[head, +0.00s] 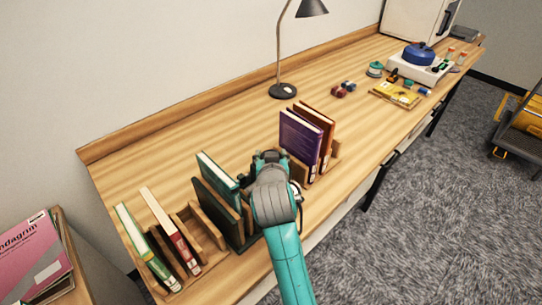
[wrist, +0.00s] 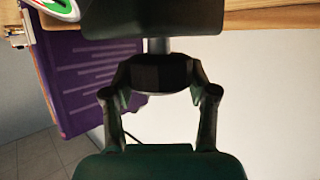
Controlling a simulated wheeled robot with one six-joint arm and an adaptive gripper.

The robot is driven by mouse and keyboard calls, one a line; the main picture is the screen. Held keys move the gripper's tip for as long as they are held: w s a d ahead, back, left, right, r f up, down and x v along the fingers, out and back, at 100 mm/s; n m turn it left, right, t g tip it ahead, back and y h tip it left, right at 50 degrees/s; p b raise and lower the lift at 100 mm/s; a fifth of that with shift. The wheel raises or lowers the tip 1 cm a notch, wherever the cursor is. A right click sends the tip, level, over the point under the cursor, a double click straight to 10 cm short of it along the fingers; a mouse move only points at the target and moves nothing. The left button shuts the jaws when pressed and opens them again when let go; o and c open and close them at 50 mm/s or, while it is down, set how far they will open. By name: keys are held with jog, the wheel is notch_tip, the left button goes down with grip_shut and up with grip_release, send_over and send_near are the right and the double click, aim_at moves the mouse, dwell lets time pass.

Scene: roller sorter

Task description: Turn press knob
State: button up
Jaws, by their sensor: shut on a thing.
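A book press (head: 241,243) with dark plates stands upright on the desk, left of my gripper in the head view. A green book (head: 219,170) is in it. My gripper (head: 262,160) is at the press's right side in the head view, and the arm hides part of it. In the wrist view my gripper (wrist: 160,90) is shut on the dark press knob (wrist: 160,72), with a finger on each side. A short metal shaft (wrist: 159,46) joins the knob to a dark plate (wrist: 150,17). The knob's turn angle cannot be told.
A purple book (head: 300,140) and a brown one stand close right of my gripper; the purple one shows in the wrist view (wrist: 90,80). A wooden rack (head: 206,228) with books is at left. A lamp (head: 283,90) stands behind. The desk's middle is largely clear.

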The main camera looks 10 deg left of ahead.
jog(key=shift+m+h, duration=0.5)
jog(key=shift+h, duration=0.1)
jog(key=o, duration=1.2)
jog(key=shift+c, duration=0.2)
jog(key=v, duration=1.2)
